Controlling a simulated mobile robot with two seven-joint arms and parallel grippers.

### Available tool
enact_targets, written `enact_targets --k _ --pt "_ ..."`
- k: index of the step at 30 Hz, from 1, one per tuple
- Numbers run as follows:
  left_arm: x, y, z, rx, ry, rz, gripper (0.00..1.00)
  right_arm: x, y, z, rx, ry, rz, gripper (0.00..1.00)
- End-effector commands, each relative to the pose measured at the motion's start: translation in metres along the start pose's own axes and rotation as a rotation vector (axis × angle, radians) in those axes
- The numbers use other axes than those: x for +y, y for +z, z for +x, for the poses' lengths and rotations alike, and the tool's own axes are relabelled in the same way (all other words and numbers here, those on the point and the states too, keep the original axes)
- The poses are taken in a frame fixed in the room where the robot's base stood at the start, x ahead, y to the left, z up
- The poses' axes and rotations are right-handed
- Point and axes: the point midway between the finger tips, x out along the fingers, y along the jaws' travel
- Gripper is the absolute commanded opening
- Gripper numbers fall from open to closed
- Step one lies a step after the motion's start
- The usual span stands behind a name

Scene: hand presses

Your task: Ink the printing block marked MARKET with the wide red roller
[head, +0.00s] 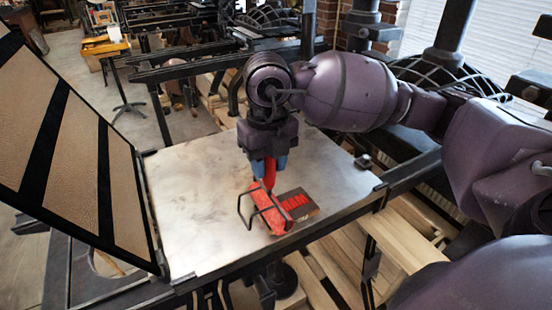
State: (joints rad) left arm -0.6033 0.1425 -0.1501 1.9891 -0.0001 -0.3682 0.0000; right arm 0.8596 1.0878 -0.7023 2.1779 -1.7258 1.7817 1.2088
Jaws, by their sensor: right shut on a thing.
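The wide red roller (262,211) has a red handle and a black wire frame. My right gripper (270,170), with blue fingertips, is shut on the handle from above. The roller is low over the press bed, against or over the left part of a printing block (311,211). The block is dark brown with red on its raised face. My left gripper is out of view.
The block lies on a flat grey metal press bed (200,190), bare on its left and back. A raised hinged frame (75,150) with tan panels stands at the left. A small dark object (364,161) sits at the bed's right edge. Wooden boards (405,235) lie beyond the bed at the right.

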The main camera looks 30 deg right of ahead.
Motion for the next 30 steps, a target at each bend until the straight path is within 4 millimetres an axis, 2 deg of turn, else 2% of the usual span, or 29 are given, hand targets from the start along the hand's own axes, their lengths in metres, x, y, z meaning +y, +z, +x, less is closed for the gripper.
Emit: enact_targets --k 4,14,30 --pt "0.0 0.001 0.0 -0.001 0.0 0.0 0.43 0.007 0.0 0.001 0.0 0.0 0.0 0.14" --pt "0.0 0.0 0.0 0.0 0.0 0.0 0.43 0.007 0.0 0.001 0.002 -0.001 0.001 0.14" --pt "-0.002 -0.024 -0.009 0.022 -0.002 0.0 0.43 0.007 0.0 -0.033 -0.002 -0.001 0.0 0.14"
